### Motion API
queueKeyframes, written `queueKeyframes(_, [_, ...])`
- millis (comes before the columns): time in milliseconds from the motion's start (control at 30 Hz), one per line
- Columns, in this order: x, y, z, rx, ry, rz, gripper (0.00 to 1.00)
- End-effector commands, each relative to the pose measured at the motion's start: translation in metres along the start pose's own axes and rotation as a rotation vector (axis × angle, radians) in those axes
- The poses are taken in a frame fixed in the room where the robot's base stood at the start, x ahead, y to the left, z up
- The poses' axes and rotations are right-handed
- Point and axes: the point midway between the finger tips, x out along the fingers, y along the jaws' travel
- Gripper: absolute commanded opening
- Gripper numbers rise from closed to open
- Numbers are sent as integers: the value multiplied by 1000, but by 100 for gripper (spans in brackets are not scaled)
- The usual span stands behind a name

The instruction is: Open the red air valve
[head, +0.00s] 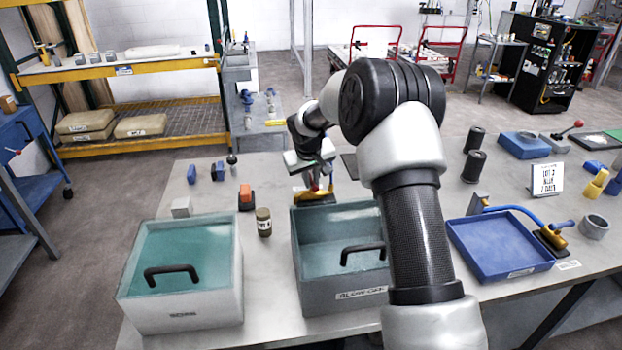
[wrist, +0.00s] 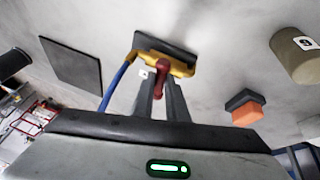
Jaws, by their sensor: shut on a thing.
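The red air valve handle (wrist: 161,76) sits on a yellow valve body (wrist: 180,66) with a dark base, and a blue hose (wrist: 116,84) runs from its left side in the wrist view. My gripper (wrist: 160,88) is shut on the red handle, one finger on each side of it. In the head view my gripper (head: 317,178) is behind the grey blow-off bin, above the yellow valve body (head: 316,197). My wrist hides part of the valve there.
The grey bin (head: 340,292) stands just in front of the valve, with a white bin (head: 190,312) to its left. A small jar (head: 264,222) and an orange block (head: 246,192) stand nearby. A blue tray (head: 500,262) is at right. A dark square pad (wrist: 74,60) lies flat beside the valve.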

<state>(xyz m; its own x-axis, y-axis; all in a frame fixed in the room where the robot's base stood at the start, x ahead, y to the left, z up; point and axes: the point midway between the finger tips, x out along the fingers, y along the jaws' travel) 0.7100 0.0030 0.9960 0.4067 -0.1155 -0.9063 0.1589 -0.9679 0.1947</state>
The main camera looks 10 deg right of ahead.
Motion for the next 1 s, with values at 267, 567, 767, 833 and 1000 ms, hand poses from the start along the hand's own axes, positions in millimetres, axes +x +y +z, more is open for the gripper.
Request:
queueKeyframes(267, [-2, 6, 0, -220, 48, -94, 0])
queueKeyframes(567, [-1, 9, 1, -477, 104, -202, 0])
queueKeyframes(767, [1, 11, 0, -648, 143, -272, 0])
queueKeyframes(833, [1, 11, 0, -709, 156, -297, 0])
queueKeyframes(1000, [3, 12, -1, -855, 189, -357, 0])
